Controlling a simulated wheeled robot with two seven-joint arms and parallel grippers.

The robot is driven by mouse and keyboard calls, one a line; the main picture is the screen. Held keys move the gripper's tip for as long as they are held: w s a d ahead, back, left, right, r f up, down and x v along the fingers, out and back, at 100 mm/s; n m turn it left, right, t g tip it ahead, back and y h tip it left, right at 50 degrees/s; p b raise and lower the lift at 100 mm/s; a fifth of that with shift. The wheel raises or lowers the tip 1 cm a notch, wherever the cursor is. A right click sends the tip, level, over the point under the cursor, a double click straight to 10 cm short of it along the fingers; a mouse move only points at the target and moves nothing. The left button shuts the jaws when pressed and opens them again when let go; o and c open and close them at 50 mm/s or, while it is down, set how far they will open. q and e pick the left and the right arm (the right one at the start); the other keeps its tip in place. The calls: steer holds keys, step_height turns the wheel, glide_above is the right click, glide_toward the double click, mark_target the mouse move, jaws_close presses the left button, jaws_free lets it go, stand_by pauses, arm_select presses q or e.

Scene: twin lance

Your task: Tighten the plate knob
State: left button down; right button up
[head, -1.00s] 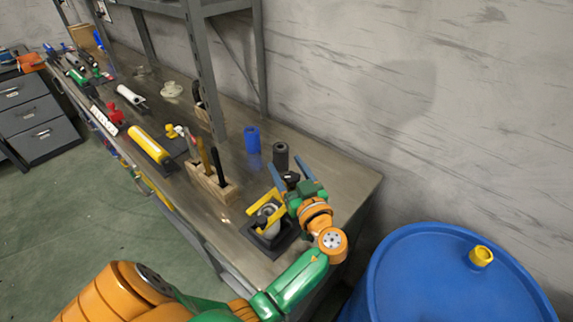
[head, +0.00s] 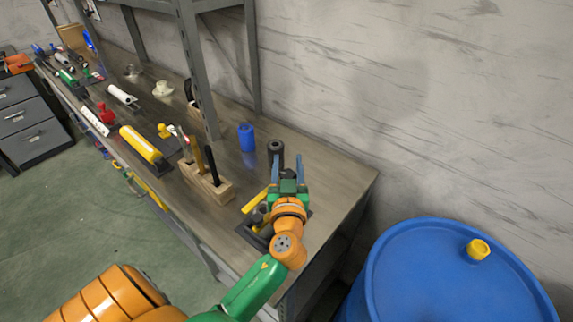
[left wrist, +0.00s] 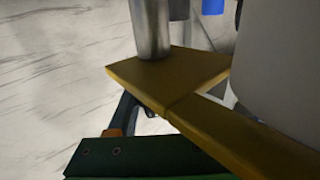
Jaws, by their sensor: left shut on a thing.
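My left gripper (head: 287,176) is over the right end of the workbench, with its two blue fingers spread around a small dark round piece (head: 287,174). I take this piece for the plate knob; it is mostly hidden by the gripper. A yellow bar (head: 254,201) on a black base (head: 250,238) lies just left of and below the gripper, partly covered by my arm. The left wrist view shows a yellow plate (left wrist: 165,80) close up, with a metal cylinder (left wrist: 150,30) standing at it and part of the dark green gripper body below. My right gripper is not in view.
A dark cylinder (head: 275,152) stands just behind the fingers, and a blue cylinder (head: 246,137) is farther left. A wooden block (head: 208,190) with upright tools stands left of the gripper. A blue barrel (head: 440,280) stands right of the bench (head: 330,185).

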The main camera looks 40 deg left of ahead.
arm_select(q)
steer(key=c, duration=0.6)
jaws_free()
steer(key=shift+o, duration=1.4)
steer(key=shift+w+a, duration=0.1)
steer(key=shift+f, duration=0.1)
steer(key=b+v, duration=0.3)
steer(key=v, duration=0.3)
steer(key=shift+s+f, duration=0.15)
steer(key=shift+s, duration=0.15)
steer(key=shift+s+d, duration=0.15)
steer(key=shift+d, duration=0.15)
